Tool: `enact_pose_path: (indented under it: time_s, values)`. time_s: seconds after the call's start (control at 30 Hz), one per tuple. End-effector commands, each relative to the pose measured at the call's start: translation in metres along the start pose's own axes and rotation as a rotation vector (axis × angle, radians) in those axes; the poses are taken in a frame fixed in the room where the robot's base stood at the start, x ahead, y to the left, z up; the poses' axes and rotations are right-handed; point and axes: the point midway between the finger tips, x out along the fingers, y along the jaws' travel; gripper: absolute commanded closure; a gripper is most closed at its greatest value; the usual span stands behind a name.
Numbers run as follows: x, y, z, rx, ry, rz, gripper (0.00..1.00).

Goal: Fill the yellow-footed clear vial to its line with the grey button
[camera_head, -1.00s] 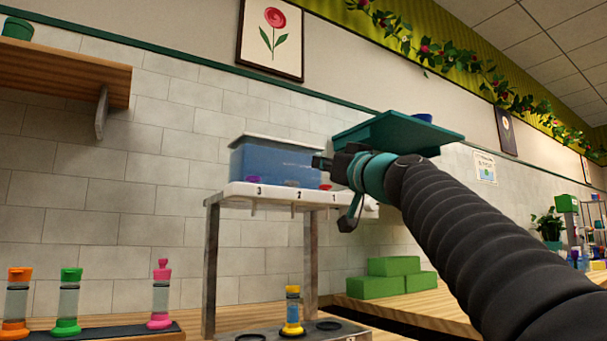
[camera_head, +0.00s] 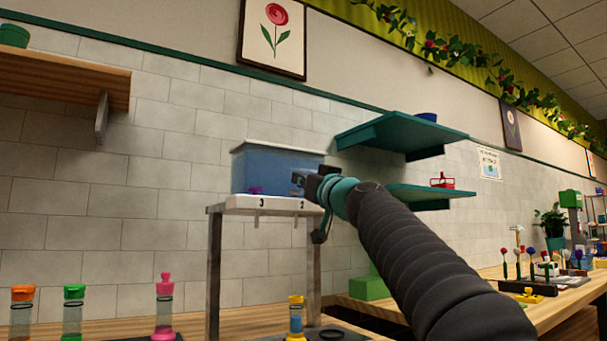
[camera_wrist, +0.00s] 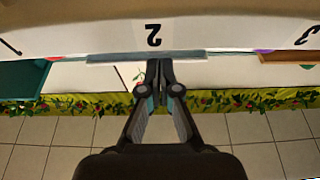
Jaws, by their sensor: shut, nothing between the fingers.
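The dispenser's white ledge (camera_head: 232,203) carries numbers 3 and 2 in sight, below a blue tank (camera_head: 268,166). My gripper (camera_head: 299,180) is shut and empty, over the ledge near number 2. In the wrist view its closed fingertips (camera_wrist: 159,68) point at the ledge beside number 2. The grey button cannot be told for sure; my gripper covers that area in the head view.
A purple button (camera_head: 255,190) sits near number 3. Vials with orange (camera_head: 21,317), green (camera_head: 73,317) and pink (camera_head: 164,310) caps stand at lower left. Teal shelves (camera_head: 405,134) hang behind my arm at right. A green block (camera_head: 368,287) lies on the bench.

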Motion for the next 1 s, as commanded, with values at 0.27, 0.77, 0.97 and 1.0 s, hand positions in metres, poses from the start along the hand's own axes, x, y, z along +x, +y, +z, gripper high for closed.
enact_pose_path:
  time_s: [0.27, 0.77, 0.97, 1.0]
  values:
    - [-0.005, 0.000, 0.012, 0.000, 0.001, 0.000, 1.00]
    - [-0.009, 0.000, 0.024, -0.001, 0.000, 0.000, 1.00]
    - [-0.013, 0.000, 0.037, 0.001, -0.002, 0.000, 1.00]
    - [-0.012, 0.001, 0.038, 0.000, -0.004, 0.000, 1.00]
